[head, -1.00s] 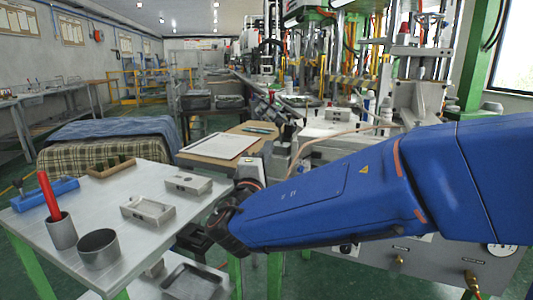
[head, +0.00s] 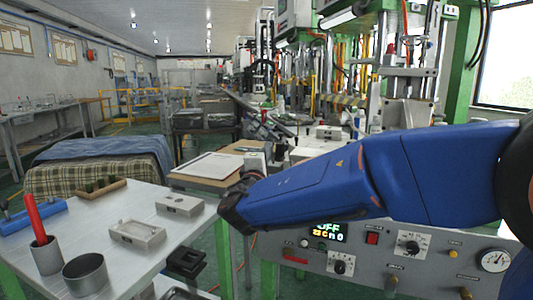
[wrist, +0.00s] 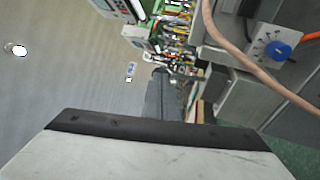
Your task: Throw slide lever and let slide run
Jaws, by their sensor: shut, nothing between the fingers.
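I cannot pick out the slide lever in either view; my blue arm covers part of the machine. The machine's grey control panel (head: 380,268) is below my arm, with a lit display (head: 327,231) reading OFF, a red switch (head: 372,238), black dials and a round gauge (head: 495,260). My gripper (head: 255,160) shows only in part past the dark wrist, above the gap between the left table and the machine. It appears shut and empty, and its fingertips are not clear. The wrist view shows a blue knob (wrist: 278,50) on a pale block at the upper right.
A metal table (head: 95,225) at the left holds a cup with a red-handled tool, a steel cup, two mould blocks and a wooden rack. A clipboard (head: 208,165) lies on a board behind. A tan hose (wrist: 230,48) crosses the wrist view.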

